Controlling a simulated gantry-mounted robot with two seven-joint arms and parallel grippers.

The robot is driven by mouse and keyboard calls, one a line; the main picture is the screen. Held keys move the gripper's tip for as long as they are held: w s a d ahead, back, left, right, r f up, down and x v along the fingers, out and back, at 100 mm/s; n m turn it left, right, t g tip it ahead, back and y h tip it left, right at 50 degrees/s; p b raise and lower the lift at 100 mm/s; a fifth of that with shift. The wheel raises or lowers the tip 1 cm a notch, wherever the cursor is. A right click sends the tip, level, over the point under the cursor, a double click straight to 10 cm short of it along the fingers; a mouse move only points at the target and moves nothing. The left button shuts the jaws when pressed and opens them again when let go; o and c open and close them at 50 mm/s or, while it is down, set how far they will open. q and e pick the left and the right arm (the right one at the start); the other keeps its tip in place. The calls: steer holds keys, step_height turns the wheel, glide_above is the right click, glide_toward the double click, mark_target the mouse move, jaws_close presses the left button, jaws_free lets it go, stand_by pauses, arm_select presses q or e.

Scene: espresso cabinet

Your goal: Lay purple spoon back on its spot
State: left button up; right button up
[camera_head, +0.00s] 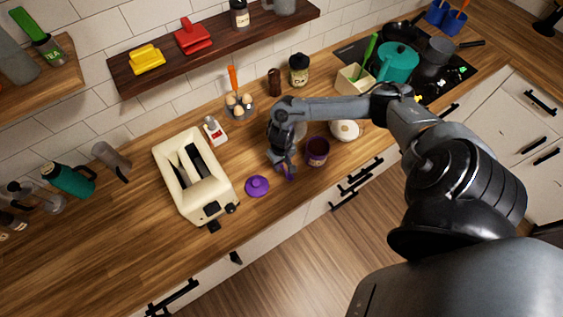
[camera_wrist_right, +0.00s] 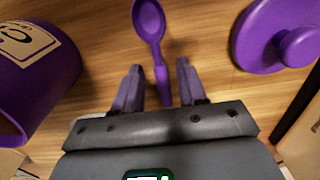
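The purple spoon (camera_wrist_right: 159,72) shows in the right wrist view with its bowl pointing away from me and its handle running back between my fingers. It appears to lie on the wooden counter. My right gripper (camera_wrist_right: 158,68) is open, one finger on each side of the handle, with a gap to both. In the head view my right gripper (camera_head: 285,168) is low over the counter, mostly hiding the spoon. A purple canister (camera_head: 317,148) stands to its right, and its purple lid (camera_head: 257,186) lies to its left. My left gripper is not in view.
A cream toaster (camera_head: 205,200) stands left of the lid. A white round pot (camera_head: 344,129) is right of the canister. An egg holder (camera_head: 239,113) and a small red-and-white item (camera_head: 214,131) stand behind. The counter's front edge is close.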

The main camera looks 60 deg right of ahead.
mark_target(281, 165)
steer(key=shift+r, duration=0.1)
steer(key=shift+r, duration=0.6)
step_height(281, 165, up, 11)
steer(key=p, duration=0.1)
stand_by(0.4)
